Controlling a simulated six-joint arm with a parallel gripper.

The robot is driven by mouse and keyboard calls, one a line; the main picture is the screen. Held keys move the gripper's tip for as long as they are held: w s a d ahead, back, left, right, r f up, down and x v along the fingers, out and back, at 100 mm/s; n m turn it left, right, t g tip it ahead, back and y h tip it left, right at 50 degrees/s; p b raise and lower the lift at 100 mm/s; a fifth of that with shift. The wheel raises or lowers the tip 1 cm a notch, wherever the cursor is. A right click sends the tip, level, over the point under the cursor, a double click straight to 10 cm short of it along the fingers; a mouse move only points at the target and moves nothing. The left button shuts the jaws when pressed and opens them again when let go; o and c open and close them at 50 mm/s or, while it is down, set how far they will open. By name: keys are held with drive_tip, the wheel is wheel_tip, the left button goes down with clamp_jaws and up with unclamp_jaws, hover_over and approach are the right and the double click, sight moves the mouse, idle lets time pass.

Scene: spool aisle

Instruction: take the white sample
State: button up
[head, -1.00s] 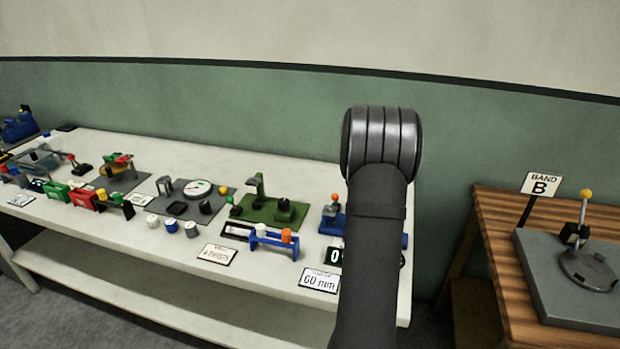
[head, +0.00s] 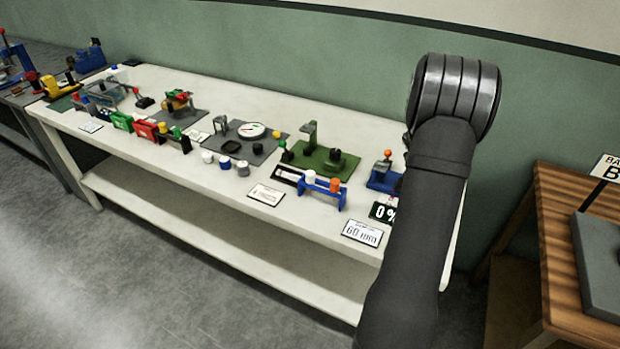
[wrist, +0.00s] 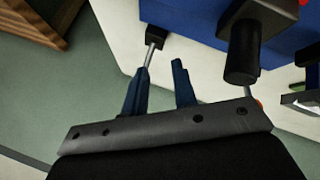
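White-topped samples show in the head view. One white piece (head: 310,177) stands in a blue rack (head: 318,192) beside an orange piece (head: 335,185). A white-topped cylinder (head: 208,157) stands on the bench front, in a row with a blue-topped one (head: 225,162) and another pale one (head: 243,168). I cannot tell which is the white sample. My gripper (wrist: 161,68) shows in the wrist view with its two blue fingers apart and nothing between them. A grey rod with a black end appears by the left finger. In the head view my gripper is hidden behind my arm.
The white bench (head: 150,85) carries a green fixture (head: 320,158), a grey plate with a dial (head: 252,131), a "60" sign (head: 362,232) and several other devices. A wooden table (head: 560,230) with a "B" sign stands at the right. Grey floor lies clear in front.

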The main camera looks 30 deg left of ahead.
drive_tip(key=o, duration=0.5)
drive_tip(key=shift+a+r, duration=0.1)
drive_tip(key=s+a+r+n+g, duration=0.1)
drive_tip(key=a+r, duration=0.1)
drive_tip(key=a, duration=0.2)
drive_tip(key=s+a+r+n, duration=0.2)
drive_tip(key=a+r, duration=0.1)
drive_tip(key=a, duration=0.2)
drive_tip(key=s+a+r+n+g, duration=0.1)
drive_tip(key=a+r, duration=0.1)
drive_tip(key=a, duration=0.2)
drive_tip(key=shift+s+a+r+g, duration=0.2)
drive_tip(key=shift+a+g, duration=0.1)
drive_tip(key=shift+a, duration=0.1)
drive_tip(key=s+a+r+n+g+y, duration=0.1)
drive_tip(key=s+a+r+n+g, duration=0.1)
drive_tip(key=s+a+r+n, duration=0.4)
drive_tip(key=s+a+r+n+g+y, duration=0.1)
drive_tip(key=s+a+r+n+g, duration=0.15)
drive_tip(key=s+a, duration=0.7)
hover_over(310, 172)
drive_tip(key=f, duration=1)
drive_tip(key=shift+w+d+f, duration=0.1)
drive_tip(key=shift+w+f, duration=0.15)
drive_tip(key=shift+f, duration=0.05)
drive_tip(key=shift+s+f, duration=0.2)
drive_tip(key=shift+f, duration=1.2)
drive_tip(key=shift+s+f, duration=0.15)
drive_tip(key=shift+f, duration=1.25)
